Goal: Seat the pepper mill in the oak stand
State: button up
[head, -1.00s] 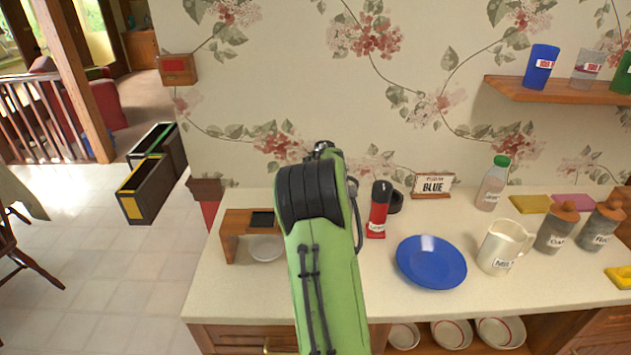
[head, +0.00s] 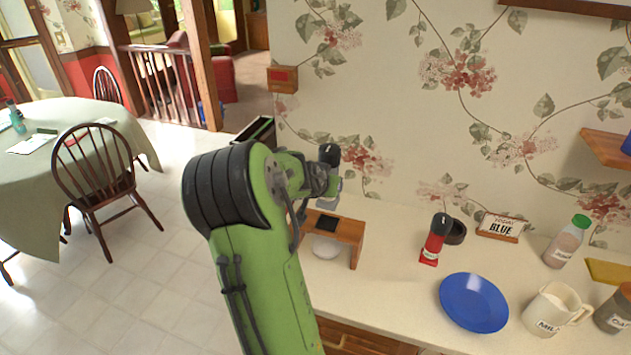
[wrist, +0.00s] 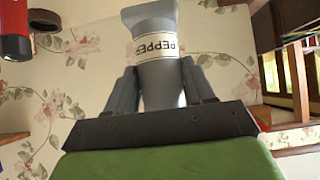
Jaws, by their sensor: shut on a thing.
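The pepper mill is grey with a black top (head: 329,154). In the wrist view its grey body with a white PEPPER label (wrist: 158,50) stands between the two fingers. My gripper (wrist: 160,82) is shut on it. In the head view my gripper (head: 322,184) holds the mill roughly upright, above the back of the oak stand, with my arm hiding part of it. The oak stand (head: 347,230) is a wooden arch at the counter's left end, with a dark square in its top and a white bowl (head: 326,247) beneath. I cannot tell the mill's exact clearance.
A blue plate (head: 473,302), a cream jug (head: 552,308), a bottle (head: 567,243) and a BLUE sign (head: 499,227) are further right. Counter between stand and red mill is clear.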

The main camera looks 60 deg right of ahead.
aim_at(325, 209)
jog(key=shift+f+b, duration=0.1)
jog(key=shift+b, duration=0.3)
notch_tip(325, 209, down, 6)
jog(key=b, duration=0.6)
jog(key=shift+r, duration=0.2)
jog(key=shift+b, duration=0.6)
dwell(1.1)
jog(key=shift+f, duration=0.2)
jog(key=shift+f+b, duration=0.35)
jog(key=shift+b, duration=0.2)
jog(key=shift+f+b, duration=0.7)
jog(key=shift+b, duration=0.05)
jog(key=o, duration=1.2)
jog(key=shift+c, duration=0.2)
